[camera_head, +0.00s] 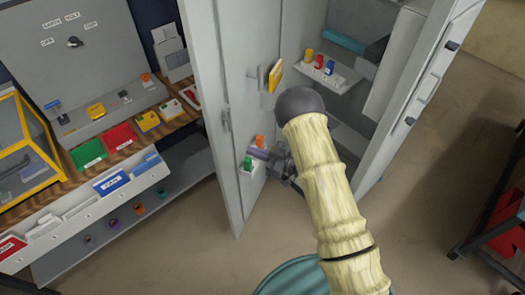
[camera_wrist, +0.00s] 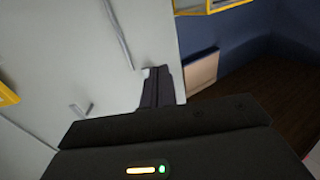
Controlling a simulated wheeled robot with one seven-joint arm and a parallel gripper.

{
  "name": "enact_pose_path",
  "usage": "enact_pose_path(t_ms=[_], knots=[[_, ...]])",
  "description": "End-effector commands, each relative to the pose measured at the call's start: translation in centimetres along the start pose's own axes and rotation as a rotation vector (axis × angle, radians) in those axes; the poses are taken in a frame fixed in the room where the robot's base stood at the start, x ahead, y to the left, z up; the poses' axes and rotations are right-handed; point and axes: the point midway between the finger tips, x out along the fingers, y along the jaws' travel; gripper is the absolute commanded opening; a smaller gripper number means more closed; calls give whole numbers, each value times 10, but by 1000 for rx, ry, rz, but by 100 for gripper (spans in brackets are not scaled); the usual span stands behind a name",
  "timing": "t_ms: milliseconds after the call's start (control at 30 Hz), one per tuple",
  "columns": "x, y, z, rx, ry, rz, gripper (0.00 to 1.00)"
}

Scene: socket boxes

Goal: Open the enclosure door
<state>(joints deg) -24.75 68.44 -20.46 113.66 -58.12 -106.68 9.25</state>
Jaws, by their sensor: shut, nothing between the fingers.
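The grey enclosure stands in the middle of the head view, with its shelved interior visible. A tall grey door panel (camera_head: 250,60) stands on its left, swung out from the interior. Another grey panel with dark knobs (camera_head: 425,90) stands on its right. My gripper (camera_head: 284,168) is low beside the left panel, partly hidden behind my arm. A small handle (camera_wrist: 82,108) shows on that panel.
An interior shelf (camera_head: 335,78) holds red, yellow and blue items. A small bin (camera_head: 250,174) with coloured items is beside my gripper. A workbench with trays (camera_head: 120,140) is at left. A dark-framed cart with a red bin (camera_head: 508,215) is at right. Floor (camera_head: 430,190) between is clear.

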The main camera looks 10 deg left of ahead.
Motion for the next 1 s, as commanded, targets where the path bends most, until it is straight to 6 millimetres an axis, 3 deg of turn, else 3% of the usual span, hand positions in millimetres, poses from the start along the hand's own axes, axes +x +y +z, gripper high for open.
enact_pose_path(t_ms=[300,500,667,1000], knots=[[57,-1,-3,0,0,-3,0],[85,0,-3,-1,0,-1,0],[94,0,-1,0,-1,1,0],[93,2,0,-1,0,7,0]])
